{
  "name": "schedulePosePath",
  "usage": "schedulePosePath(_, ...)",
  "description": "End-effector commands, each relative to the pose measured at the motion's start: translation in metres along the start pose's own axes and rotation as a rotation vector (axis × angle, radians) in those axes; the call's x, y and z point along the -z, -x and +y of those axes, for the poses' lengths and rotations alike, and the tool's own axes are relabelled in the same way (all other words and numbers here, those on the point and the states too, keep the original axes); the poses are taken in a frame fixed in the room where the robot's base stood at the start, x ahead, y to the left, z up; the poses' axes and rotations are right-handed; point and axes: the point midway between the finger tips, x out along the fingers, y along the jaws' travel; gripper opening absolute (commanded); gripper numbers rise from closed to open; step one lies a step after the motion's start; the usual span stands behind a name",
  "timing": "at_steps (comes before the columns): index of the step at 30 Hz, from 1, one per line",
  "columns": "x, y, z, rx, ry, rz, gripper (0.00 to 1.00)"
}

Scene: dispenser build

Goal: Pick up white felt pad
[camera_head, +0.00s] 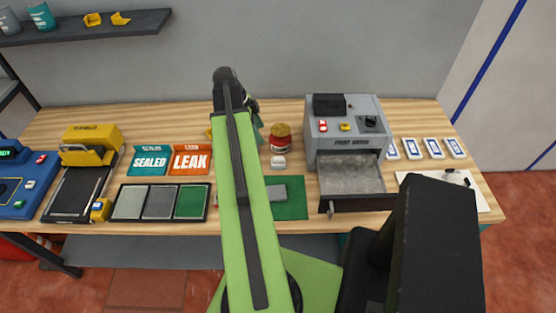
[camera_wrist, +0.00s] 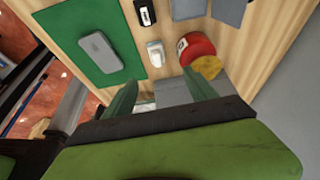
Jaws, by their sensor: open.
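A small white block (camera_head: 278,162), which looks like the white felt pad, lies on the wooden bench between the red jar and the green mat. It also shows in the wrist view (camera_wrist: 155,54), upper centre, beyond my fingertips and touching neither. My gripper (camera_wrist: 161,86) is open, its two green fingers apart. A grey patch and a pale patch show between and behind the fingers; I cannot tell what the pale one is. In the head view my gripper (camera_head: 257,122) is mostly hidden behind my green arm, left of the red jar.
A red jar (camera_head: 281,143) with a yellow lid stands close to the white block. A green mat (camera_head: 292,206) bears a grey block (camera_head: 276,193). A grey machine (camera_head: 345,130) stands to the right. SEALED (camera_head: 150,162) and LEAK (camera_head: 190,162) trays lie left of my arm.

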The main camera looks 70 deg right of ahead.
Motion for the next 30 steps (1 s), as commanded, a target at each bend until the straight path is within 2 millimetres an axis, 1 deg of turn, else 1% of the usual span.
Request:
schedulePosePath(1, 0.004, -0.001, -0.001, -0.003, -0.019, 0.002, 0.65)
schedulePosePath(5, 0.004, -0.005, -0.001, -0.003, -0.023, 0.003, 0.65)
schedulePosePath(8, 0.002, -0.017, 0.000, -0.003, -0.022, 0.002, 0.65)
schedulePosePath(11, 0.001, -0.036, 0.000, -0.003, -0.022, 0.002, 0.65)
schedulePosePath(18, 0.000, -0.090, 0.000, -0.002, -0.021, 0.002, 0.65)
schedulePosePath(22, 0.000, -0.117, 0.001, -0.002, -0.020, 0.002, 0.65)
schedulePosePath(25, 0.002, -0.126, 0.001, -0.002, -0.019, 0.002, 0.65)
schedulePosePath(30, 0.004, -0.126, 0.001, -0.002, -0.018, 0.002, 0.65)
